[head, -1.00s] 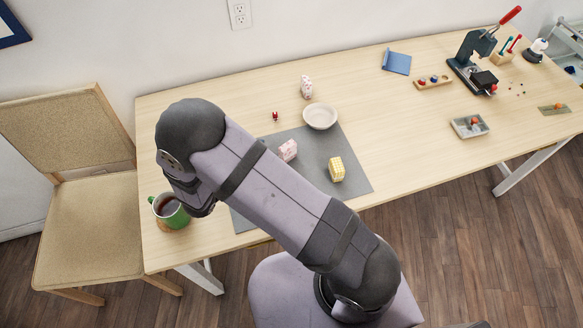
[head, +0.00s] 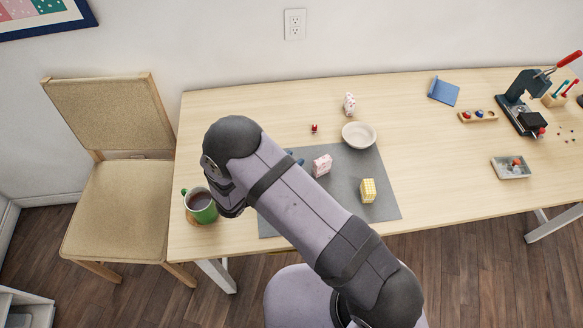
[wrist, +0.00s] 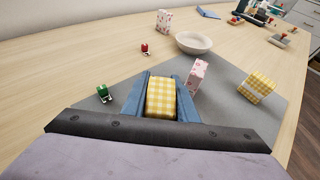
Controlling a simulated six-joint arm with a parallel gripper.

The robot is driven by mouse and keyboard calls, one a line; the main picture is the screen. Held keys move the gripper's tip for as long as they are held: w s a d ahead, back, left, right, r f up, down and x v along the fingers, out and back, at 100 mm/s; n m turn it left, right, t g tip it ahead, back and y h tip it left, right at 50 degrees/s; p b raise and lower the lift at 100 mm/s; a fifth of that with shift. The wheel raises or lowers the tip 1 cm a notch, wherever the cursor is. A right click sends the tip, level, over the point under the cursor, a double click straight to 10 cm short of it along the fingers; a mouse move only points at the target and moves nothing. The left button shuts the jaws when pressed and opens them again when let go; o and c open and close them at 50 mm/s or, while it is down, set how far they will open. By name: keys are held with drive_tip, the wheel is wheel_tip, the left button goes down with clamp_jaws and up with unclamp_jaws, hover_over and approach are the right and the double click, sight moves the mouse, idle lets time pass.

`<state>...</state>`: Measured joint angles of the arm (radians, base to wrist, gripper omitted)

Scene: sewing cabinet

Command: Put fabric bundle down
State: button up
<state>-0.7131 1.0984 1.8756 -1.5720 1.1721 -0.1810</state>
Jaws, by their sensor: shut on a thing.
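My gripper (wrist: 161,100) is shut on a yellow checked fabric bundle (wrist: 161,98), which sits between its blue fingers in the wrist view. I cannot tell whether that bundle touches the grey mat (wrist: 225,122) below. In the head view my arm hides the held bundle; only a bit of blue finger shows left of a pink patterned bundle (head: 321,165). The pink bundle also stands just right of the fingers in the wrist view (wrist: 198,76). A second yellow checked bundle (head: 368,190) stands on the mat farther right, also in the wrist view (wrist: 258,84).
A white bowl (head: 359,135) stands at the mat's back edge. A pale patterned bundle (head: 349,103) and a small red clip (head: 314,128) lie behind. A green clip (wrist: 102,91) is left of my gripper. A green mug (head: 203,208) stands at the table's left end.

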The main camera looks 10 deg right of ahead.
drive_tip(key=shift+f+p, duration=0.4)
drive_tip(key=shift+f, duration=1.75)
drive_tip(key=shift+f, duration=0.1)
drive_tip(key=o, duration=1)
drive_tip(key=shift+o, duration=0.2)
drive_tip(key=shift+r, duration=0.25)
drive_tip(key=shift+s+a, duration=0.2)
drive_tip(key=shift+a, duration=0.1)
drive_tip(key=b+v, duration=0.3)
drive_tip(key=v, duration=0.8)
drive_tip(key=shift+s+r, duration=0.15)
